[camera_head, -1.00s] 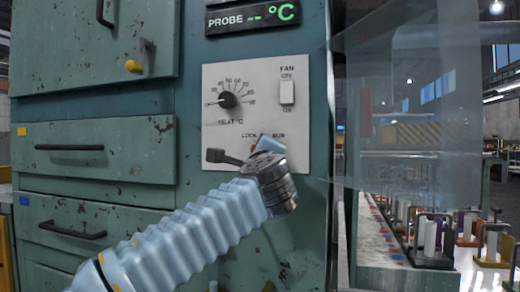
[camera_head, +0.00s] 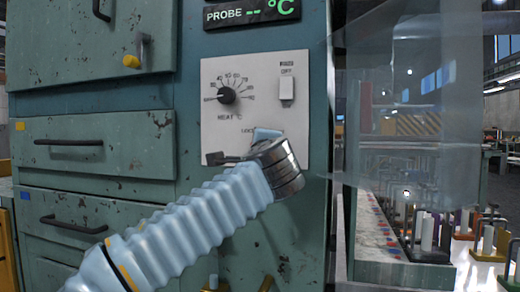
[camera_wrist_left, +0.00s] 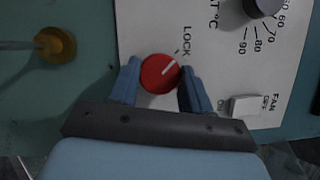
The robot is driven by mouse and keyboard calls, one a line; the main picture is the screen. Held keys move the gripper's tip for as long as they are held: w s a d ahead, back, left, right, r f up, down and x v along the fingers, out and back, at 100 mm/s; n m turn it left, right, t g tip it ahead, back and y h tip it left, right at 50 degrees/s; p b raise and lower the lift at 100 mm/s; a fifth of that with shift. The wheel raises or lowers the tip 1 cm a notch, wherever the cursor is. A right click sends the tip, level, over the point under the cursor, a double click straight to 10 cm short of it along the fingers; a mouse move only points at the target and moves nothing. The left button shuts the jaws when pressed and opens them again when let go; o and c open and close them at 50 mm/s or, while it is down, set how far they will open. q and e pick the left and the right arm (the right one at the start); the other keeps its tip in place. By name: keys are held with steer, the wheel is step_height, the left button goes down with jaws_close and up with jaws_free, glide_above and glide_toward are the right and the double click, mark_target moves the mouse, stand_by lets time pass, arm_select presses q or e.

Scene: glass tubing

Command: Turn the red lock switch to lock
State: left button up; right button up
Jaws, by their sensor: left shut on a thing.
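The red lock switch (camera_wrist_left: 157,79) is a round red knob with a white pointer line, on the white control panel (camera_wrist_left: 214,70). In the left wrist view its pointer slants up and right, toward a short tick mark by the LOCK label (camera_wrist_left: 187,42). My left gripper (camera_wrist_left: 160,68) has its two blue fingers on either side of the knob and is shut on it. In the head view my left gripper (camera_head: 264,137) is at the lower part of the panel and its wrist hides the knob. My right gripper is in neither view.
Above the switch are the black heat dial (camera_head: 227,95) and the fan switch (camera_head: 287,89). A yellow-tipped cabinet handle (camera_head: 132,61) and drawers are at left. A translucent sheet (camera_head: 405,110) hangs at right, above a bench with several small stands.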

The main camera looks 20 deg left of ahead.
arm_select(q)
steer(key=o, duration=1.1)
steer(key=shift+c, duration=0.2)
steer(key=b+v, duration=0.2)
steer(key=v, duration=1.1)
steer(key=shift+s, duration=0.35)
steer(key=shift+d+f, duration=0.1)
steer(key=shift+d, duration=0.05)
